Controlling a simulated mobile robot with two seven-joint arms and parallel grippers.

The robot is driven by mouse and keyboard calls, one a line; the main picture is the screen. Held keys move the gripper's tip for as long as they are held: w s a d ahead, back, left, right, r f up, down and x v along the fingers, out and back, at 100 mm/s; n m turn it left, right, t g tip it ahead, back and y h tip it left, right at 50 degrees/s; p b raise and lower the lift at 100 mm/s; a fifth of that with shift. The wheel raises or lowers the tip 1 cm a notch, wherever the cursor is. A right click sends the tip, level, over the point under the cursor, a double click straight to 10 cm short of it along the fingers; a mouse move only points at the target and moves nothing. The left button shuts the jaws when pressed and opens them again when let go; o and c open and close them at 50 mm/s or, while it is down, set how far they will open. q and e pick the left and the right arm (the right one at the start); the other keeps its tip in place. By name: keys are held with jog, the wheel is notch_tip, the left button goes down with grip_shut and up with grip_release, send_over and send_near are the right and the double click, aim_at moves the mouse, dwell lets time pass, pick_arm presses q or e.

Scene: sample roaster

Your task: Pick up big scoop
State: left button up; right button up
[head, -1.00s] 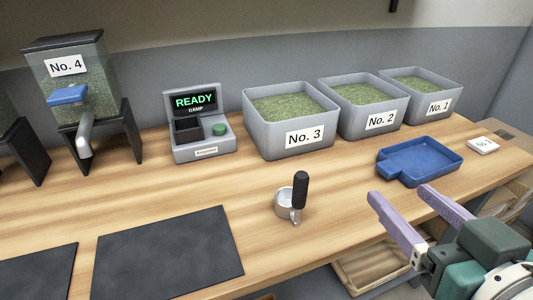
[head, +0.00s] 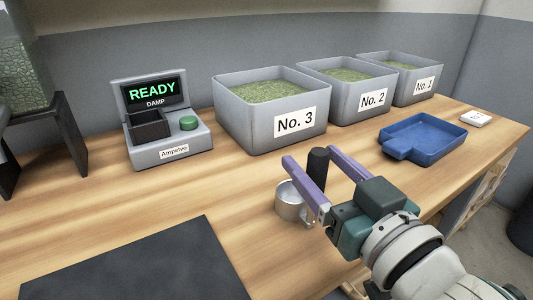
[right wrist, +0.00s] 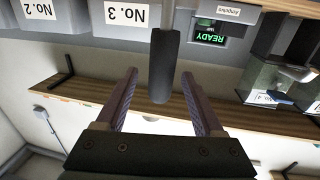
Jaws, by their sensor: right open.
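The big scoop is a metal cup (head: 289,203) with an upright black handle (head: 318,167), standing on the wooden counter. My right gripper (head: 312,178) is open, and in the head view its two lilac fingers lie on either side of the handle. In the right wrist view the black handle (right wrist: 163,68) hangs in the gap between the open fingers (right wrist: 161,88), apart from both. The cup is partly hidden by a finger in the head view. My left gripper is not in view.
Grey bins No. 3 (head: 262,135), No. 2 (head: 350,104) and No. 1 (head: 408,90) line the back. A blue tray (head: 425,137) lies to the right. A machine reading READY (head: 170,150) stands left, with a dark mat (head: 150,268) in front. Counter left of the scoop is clear.

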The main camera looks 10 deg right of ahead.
jog(key=w, duration=0.3)
jog(key=shift+w+a, duration=0.2)
jog(key=shift+a, duration=0.15)
jog(key=shift+c, duration=0.2)
grip_shut()
jog(key=shift+r, duration=0.1)
